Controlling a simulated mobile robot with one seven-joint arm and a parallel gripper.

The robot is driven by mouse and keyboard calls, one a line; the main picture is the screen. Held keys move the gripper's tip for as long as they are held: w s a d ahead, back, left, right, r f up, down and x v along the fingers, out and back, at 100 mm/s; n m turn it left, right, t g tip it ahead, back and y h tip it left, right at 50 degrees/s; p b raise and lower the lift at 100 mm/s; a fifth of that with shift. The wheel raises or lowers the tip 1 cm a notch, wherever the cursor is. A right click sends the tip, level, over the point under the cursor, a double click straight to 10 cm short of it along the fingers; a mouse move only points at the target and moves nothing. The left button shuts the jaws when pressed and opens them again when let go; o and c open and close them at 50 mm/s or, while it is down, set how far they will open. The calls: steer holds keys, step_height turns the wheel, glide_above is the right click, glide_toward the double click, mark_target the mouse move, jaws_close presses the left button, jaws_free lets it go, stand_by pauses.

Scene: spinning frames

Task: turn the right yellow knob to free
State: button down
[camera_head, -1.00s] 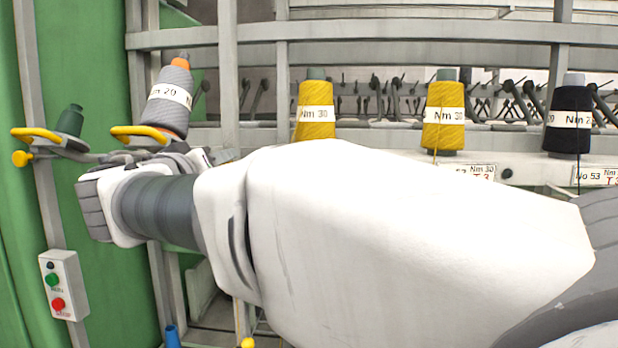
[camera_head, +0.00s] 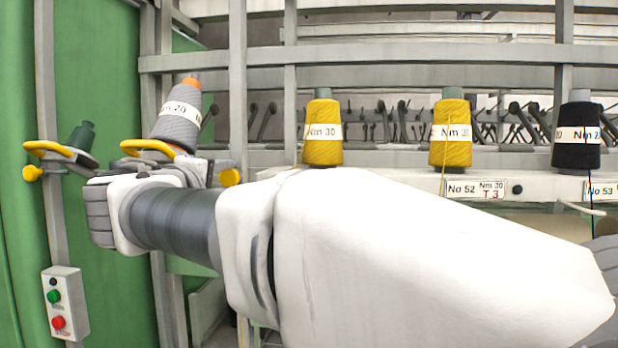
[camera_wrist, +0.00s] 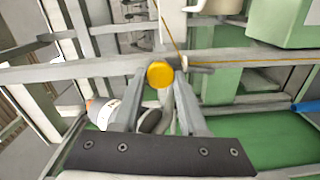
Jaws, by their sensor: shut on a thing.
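The right yellow knob (camera_head: 230,177) shows at the end of my gripper (camera_head: 212,172) in the head view, just right of the grey spool's holder. In the wrist view the round face of the right yellow knob (camera_wrist: 159,75) sits between the tips of my gripper (camera_wrist: 161,82), which is shut on it. The knob's shaft and any marking of its turn are hidden. Another yellow knob (camera_head: 32,173) is at the far left, apart from my gripper.
A grey spool (camera_head: 178,113) stands tilted above my wrist, beside a yellow handle (camera_head: 148,147). Yellow spools (camera_head: 323,132) and a black spool (camera_head: 577,135) stand along the rail. A button box (camera_head: 65,302) hangs at lower left. Grey posts and rails surround my arm.

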steer(key=shift+n, duration=0.9)
steer(key=shift+c, duration=2.4)
jaws_free()
steer(key=shift+s, duration=0.15)
